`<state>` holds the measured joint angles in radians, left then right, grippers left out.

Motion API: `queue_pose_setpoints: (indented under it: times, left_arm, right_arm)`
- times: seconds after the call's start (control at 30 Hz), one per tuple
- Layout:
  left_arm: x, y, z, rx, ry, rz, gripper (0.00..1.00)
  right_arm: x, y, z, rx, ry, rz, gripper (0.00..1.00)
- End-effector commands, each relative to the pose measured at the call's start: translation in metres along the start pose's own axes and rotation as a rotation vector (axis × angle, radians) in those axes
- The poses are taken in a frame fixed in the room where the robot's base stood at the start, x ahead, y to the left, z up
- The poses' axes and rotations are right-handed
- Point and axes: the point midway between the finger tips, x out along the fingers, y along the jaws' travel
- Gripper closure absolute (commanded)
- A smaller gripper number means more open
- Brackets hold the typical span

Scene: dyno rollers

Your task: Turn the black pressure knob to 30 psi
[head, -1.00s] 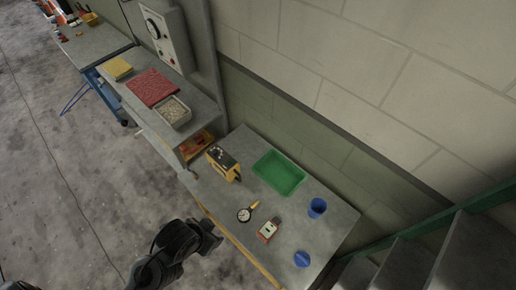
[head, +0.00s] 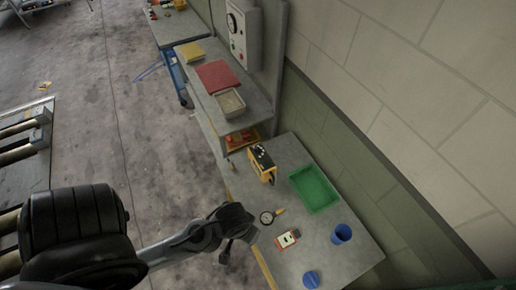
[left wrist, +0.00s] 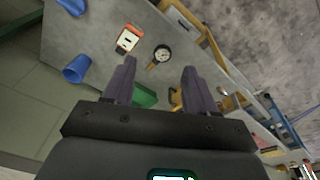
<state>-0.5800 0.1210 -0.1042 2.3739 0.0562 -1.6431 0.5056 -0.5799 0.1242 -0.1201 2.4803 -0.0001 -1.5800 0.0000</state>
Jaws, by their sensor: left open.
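A white wall box (head: 240,38) at the top of the head view carries a round dark dial (head: 234,22) and small buttons. A yellow device with a black top (head: 262,163) stands on the near bench (head: 325,235). A round gauge with a white face (head: 267,218) lies on the bench; it also shows in the left wrist view (left wrist: 162,53). I cannot tell which part is the black pressure knob, nor read any setting. My left gripper (head: 238,250) is beside the bench's left edge. In the left wrist view its fingers (left wrist: 159,68) are apart and empty. My right gripper is not in view.
A green tray (head: 314,188), a blue cup (head: 341,233), a blue round item (head: 311,280) and a red-and-white meter (head: 286,239) stand on the bench. A shelf behind holds a red cloth (head: 217,76) and a pebble-filled tray (head: 229,103).

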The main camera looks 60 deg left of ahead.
Motion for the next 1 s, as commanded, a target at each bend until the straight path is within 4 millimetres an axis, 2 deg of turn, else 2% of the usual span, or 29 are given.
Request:
queue_pose_setpoints:
  times: [0.13,0.27,0.37,0.4,0.5,0.6,0.73,0.87,1.0]
  left_arm:
    - [0.05,-0.039,0.011,-0.296,-0.101,-0.129,0.43]
    - [0.107,-0.088,-0.005,-0.668,-0.136,-0.292,0.43]
    - [0.149,-0.131,-0.038,-0.998,-0.117,-0.415,0.43]
    - [0.163,-0.148,-0.056,-1.132,-0.101,-0.455,0.43]
    - [0.187,-0.185,-0.106,-1.448,-0.063,-0.523,0.43]
    - [0.197,-0.211,-0.157,-1.698,-0.043,-0.54,0.43]
    - [0.194,-0.23,-0.221,-1.902,-0.051,-0.491,0.43]
    - [0.175,-0.237,-0.279,-2.001,-0.056,-0.386,0.43]
    - [0.143,-0.235,-0.329,-2.047,-0.036,-0.259,0.43]
  right_arm:
    - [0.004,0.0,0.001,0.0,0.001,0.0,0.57]
    - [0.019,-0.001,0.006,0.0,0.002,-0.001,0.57]
    - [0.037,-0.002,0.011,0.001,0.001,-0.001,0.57]
    - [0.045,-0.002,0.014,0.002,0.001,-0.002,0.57]
    - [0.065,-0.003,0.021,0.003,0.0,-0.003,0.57]
    - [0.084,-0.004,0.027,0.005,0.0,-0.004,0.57]
    - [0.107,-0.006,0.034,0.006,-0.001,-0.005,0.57]
    - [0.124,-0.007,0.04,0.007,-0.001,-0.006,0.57]
    - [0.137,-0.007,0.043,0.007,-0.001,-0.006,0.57]
